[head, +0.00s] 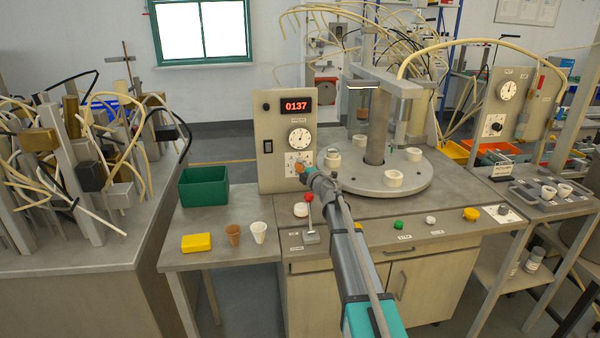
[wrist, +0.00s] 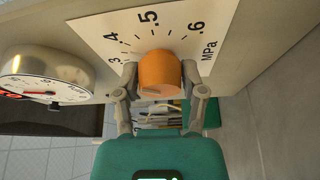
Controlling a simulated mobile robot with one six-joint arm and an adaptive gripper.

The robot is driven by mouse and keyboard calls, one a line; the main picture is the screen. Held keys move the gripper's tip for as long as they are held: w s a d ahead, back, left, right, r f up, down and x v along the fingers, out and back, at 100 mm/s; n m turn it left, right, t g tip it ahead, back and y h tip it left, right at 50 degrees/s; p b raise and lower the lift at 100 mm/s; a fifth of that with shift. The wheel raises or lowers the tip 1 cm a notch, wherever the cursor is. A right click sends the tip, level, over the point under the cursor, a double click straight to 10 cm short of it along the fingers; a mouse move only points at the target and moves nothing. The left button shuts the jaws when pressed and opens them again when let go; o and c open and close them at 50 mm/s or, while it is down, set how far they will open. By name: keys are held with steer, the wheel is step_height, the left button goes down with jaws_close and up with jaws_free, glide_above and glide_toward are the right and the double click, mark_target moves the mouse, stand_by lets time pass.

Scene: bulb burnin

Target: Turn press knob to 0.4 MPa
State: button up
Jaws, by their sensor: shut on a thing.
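The press knob is an orange cylinder (wrist: 160,73) in the wrist view, standing out from a white scale plate (wrist: 118,22) marked .3, .4, .5, .6 and MPa. My gripper (wrist: 160,88) has one finger on each side of the knob and is shut on it. No pointer mark on the knob can be made out. In the head view the knob (head: 299,168) shows small at the end of my arm, low on the grey press panel (head: 268,170). My gripper (head: 305,173) partly hides the plate there.
A round gauge (wrist: 45,75) with a red needle sits beside the plate. A green bin (head: 203,186) stands left of the panel, and a round turntable (head: 420,183) with white rings lies to the right.

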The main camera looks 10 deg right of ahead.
steer(key=shift+m, duration=0.6)
steer(key=o, duration=1.1)
steer(key=shift+o, duration=0.2)
steer(key=shift+n, duration=0.4)
